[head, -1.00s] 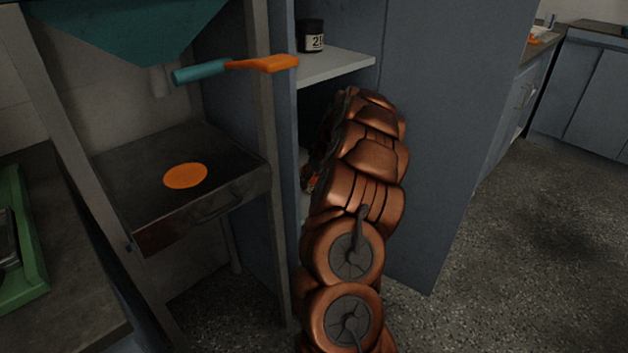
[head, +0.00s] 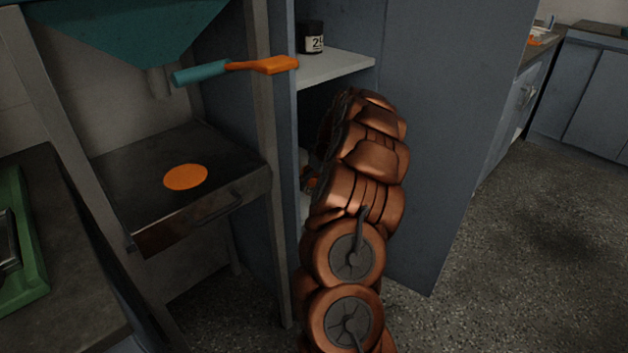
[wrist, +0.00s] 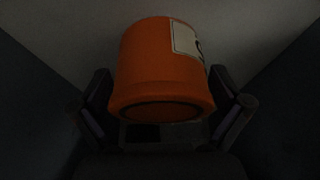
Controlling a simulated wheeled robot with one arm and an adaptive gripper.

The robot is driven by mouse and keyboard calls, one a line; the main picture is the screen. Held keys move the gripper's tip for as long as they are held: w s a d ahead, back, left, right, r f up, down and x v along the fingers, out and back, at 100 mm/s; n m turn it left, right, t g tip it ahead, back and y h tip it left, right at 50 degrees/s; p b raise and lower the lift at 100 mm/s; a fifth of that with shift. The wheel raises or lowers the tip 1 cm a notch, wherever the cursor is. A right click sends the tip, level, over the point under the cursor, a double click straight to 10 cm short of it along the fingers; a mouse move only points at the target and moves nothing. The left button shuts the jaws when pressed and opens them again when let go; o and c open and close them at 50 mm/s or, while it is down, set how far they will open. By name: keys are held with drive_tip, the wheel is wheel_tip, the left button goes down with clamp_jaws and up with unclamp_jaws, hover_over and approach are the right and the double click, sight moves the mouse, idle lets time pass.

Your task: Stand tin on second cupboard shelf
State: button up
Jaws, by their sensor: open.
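An orange tin (wrist: 160,65) with a pale label at its upper right fills the middle of the wrist view. My gripper (wrist: 165,105) is open, with one dark finger on each side of the tin. Small gaps seem to show beside the fingers, but the dim light hides whether either touches. In the head view my arm reaches into the cupboard (head: 430,140) below a pale shelf (head: 335,66) and hides my gripper. A small orange patch, perhaps the tin, shows at the arm's left edge. The surface under the tin is hard to make out.
A dark jar (head: 311,37) with a white label stands on the pale shelf. Left of the cupboard, a metal frame holds a drawer-like tray (head: 120,195) with an orange disc, below a teal hopper (head: 125,25). An orange and teal brush (head: 235,69) juts near the cupboard opening.

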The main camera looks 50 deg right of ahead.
drive_tip(key=p+v, duration=0.2)
drive_tip(key=v, duration=0.9)
drive_tip(key=shift+s+r, duration=0.15)
drive_tip(key=shift+r, duration=0.3)
